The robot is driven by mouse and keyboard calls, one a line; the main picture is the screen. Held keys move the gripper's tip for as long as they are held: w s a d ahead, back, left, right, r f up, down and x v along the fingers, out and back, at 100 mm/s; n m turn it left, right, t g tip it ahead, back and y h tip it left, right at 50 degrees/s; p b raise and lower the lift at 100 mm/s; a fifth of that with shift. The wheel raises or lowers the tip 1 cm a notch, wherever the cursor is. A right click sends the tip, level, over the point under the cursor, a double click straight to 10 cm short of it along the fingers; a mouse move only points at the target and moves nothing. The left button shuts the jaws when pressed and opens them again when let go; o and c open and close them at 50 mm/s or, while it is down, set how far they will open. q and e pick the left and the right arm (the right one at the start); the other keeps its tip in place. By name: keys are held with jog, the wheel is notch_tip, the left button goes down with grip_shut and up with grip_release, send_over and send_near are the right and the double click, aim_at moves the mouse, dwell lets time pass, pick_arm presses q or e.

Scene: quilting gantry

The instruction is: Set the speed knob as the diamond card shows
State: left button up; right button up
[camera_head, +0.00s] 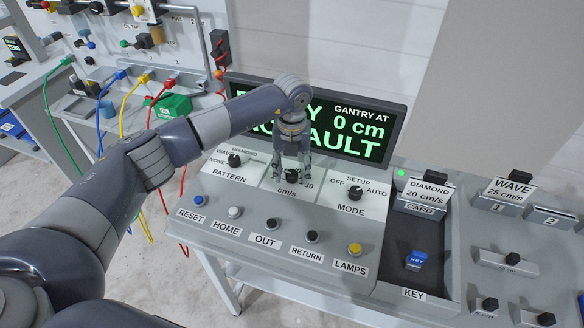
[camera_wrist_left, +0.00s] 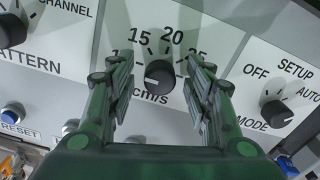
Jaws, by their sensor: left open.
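The speed knob (camera_head: 292,176) is a small black knob on the cm/s plate, mostly hidden in the head view by my left gripper (camera_head: 291,181). In the left wrist view the knob (camera_wrist_left: 159,76) sits between the two open fingers of my left gripper (camera_wrist_left: 159,70), with a gap on each side. A pale mark shows on the knob's lower left; its exact setting is hard to read. The scale shows 15 and 20, with other numbers partly hidden. The diamond card (camera_head: 430,192) stands in the CARD slot and reads DIAMOND 20 cm/s. My right gripper is out of view.
The pattern knob (camera_head: 234,160) and mode knob (camera_head: 354,194) flank the speed knob. Several buttons line the panel's front, including a yellow LAMPS button (camera_head: 354,249). A display (camera_head: 370,125) stands behind. A wave card (camera_head: 511,189) reads 25 cm/s. A blue key (camera_head: 416,259) is at right.

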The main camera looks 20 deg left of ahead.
pick_arm(q)
jog(key=c, duration=0.9)
jog(key=shift+c, duration=0.7)
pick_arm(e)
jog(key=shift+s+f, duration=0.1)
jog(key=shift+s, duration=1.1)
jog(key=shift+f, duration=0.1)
